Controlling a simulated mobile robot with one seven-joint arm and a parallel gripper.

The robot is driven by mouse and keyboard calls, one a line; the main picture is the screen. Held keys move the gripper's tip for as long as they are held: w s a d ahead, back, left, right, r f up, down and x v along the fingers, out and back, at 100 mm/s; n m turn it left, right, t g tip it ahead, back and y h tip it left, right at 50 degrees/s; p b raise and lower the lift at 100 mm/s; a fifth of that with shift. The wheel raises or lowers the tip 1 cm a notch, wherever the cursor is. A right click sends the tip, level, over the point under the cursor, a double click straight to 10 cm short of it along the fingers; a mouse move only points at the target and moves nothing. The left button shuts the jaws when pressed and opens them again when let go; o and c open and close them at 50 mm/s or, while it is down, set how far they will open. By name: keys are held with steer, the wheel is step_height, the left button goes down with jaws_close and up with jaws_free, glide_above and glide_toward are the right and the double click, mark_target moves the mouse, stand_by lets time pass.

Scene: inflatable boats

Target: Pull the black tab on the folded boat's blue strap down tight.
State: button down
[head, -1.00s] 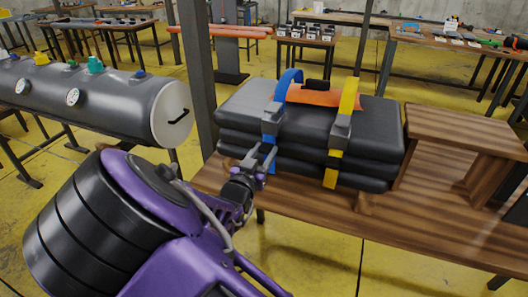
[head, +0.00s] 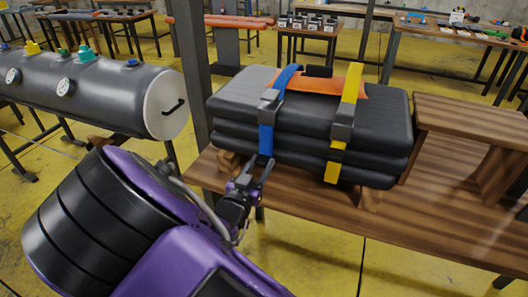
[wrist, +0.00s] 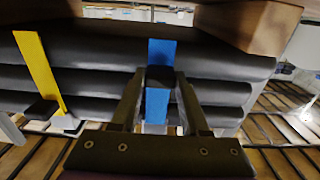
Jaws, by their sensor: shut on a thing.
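The folded boat (head: 310,125) is a stack of dark grey layers on a wooden bench. Its blue strap (head: 266,138) runs over the top, through a grey buckle (head: 270,99) and down the front; it also shows in the wrist view (wrist: 161,52). My gripper (head: 262,163) is at the strap's lower end, by the bottom layer. In the wrist view its fingers (wrist: 160,76) are shut on the black tab (wrist: 160,79), with blue strap on both sides of it. The tab is hard to make out in the head view.
A yellow strap (head: 350,95) with its own buckle lies to the right, over an orange patch (head: 335,88). The bench (head: 410,215) extends right to a raised wooden part. A grey post stands left of the boat, beside a grey cylinder (head: 95,90).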

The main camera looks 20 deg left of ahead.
steer(key=shift+f, duration=0.35)
steer(key=shift+c, duration=2)
jaws_free()
steer(key=shift+s, duration=0.1)
steer(key=s+a+p, duration=0.1)
steer(key=s, duration=1.6)
steer(key=shift+s+a, duration=0.15)
steer(key=shift+a, duration=0.1)
